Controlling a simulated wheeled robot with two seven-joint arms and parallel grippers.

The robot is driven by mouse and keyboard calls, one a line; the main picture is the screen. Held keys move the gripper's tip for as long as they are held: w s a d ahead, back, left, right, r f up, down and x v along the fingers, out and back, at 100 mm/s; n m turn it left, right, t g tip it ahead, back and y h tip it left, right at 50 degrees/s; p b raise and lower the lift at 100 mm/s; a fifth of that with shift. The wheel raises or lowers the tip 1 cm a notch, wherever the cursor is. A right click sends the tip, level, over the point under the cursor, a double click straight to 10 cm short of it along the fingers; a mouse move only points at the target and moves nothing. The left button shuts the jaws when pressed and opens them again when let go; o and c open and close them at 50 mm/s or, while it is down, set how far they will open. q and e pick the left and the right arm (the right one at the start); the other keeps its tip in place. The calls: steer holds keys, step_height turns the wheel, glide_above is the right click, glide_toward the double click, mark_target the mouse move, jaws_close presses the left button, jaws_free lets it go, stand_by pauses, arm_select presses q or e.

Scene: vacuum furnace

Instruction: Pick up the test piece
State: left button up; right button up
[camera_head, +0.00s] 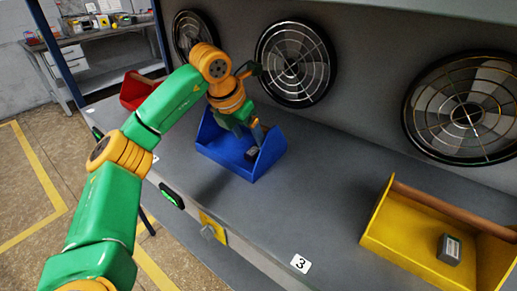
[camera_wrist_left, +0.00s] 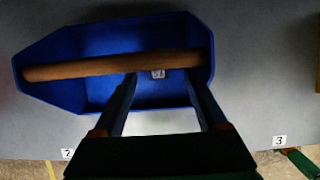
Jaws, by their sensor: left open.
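A small dark test piece (camera_head: 252,153) with a pale label lies inside the blue box (camera_head: 215,151). In the left wrist view, the piece (camera_wrist_left: 158,74) shows just below the brown handle bar of the blue box (camera_wrist_left: 62,92). A similar dark block (camera_head: 449,249) lies in the yellow box (camera_head: 385,235). My left gripper (camera_head: 248,131) is over the blue box, pointing down, close above the piece. In the left wrist view, the fingers of this gripper (camera_wrist_left: 163,82) are apart with the piece between them in the picture; contact cannot be told. My right gripper is not in view.
The brown bar (camera_wrist_left: 100,67) spans the blue box, close to the fingers. A red box (camera_head: 135,92) stands behind on the left. Round fans (camera_head: 294,62) line the back wall. The grey bench (camera_head: 290,210) is clear between the blue and yellow boxes.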

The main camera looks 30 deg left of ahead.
mark_target(254, 150)
arm_select(q)
steer(key=x, duration=0.2)
steer(key=p+x, duration=0.1)
steer(key=x, duration=0.2)
steer(key=shift+a+f, duration=0.25)
steer(key=shift+r, duration=0.1)
jaws_close()
